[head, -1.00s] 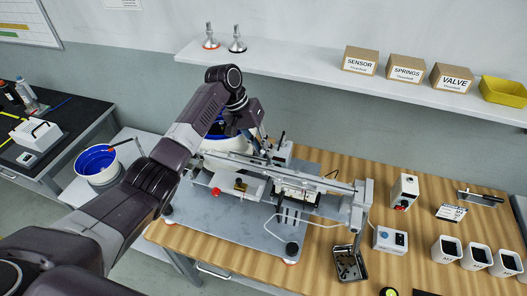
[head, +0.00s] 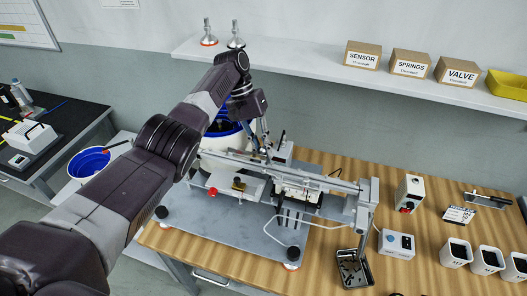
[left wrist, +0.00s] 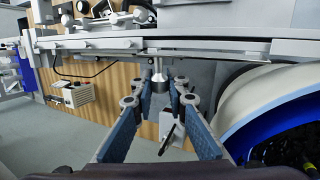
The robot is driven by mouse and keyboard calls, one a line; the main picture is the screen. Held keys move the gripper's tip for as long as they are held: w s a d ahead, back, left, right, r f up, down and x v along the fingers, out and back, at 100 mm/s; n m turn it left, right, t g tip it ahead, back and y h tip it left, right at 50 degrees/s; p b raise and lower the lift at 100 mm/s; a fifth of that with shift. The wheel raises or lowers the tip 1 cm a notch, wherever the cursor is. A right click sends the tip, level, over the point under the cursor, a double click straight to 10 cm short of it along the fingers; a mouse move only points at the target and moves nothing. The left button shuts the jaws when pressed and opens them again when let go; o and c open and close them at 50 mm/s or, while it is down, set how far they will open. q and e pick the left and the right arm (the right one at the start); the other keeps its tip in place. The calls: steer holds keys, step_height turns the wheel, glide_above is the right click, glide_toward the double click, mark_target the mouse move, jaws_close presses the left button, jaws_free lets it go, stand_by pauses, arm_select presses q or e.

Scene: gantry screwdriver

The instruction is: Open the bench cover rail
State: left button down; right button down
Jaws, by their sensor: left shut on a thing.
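The bench cover rail (head: 315,178) is a long grey metal rail running across the gantry machine on the wooden bench. In the left wrist view the rail (left wrist: 215,48) crosses the top of the picture, with a short metal knob (left wrist: 159,78) below it. My left gripper (head: 265,142) is at the rail's left part, beside the white drum. In the left wrist view the fingers (left wrist: 160,97) are closed around the knob, one on each side. The exact contact is small and partly hidden by the fingertips. My right gripper is not in view.
A white drum with a blue inside (head: 222,128) stands close behind my left gripper. A small metal tray (head: 352,268) and a grey control box (head: 396,243) stand right of the machine. A shelf (head: 300,60) with labelled boxes runs above the bench.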

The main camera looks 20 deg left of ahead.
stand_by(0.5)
arm_select(q)
steer(key=c, duration=1.9)
jaws_free()
steer(key=shift+w, duration=0.1)
step_height(320, 180, up, 10)
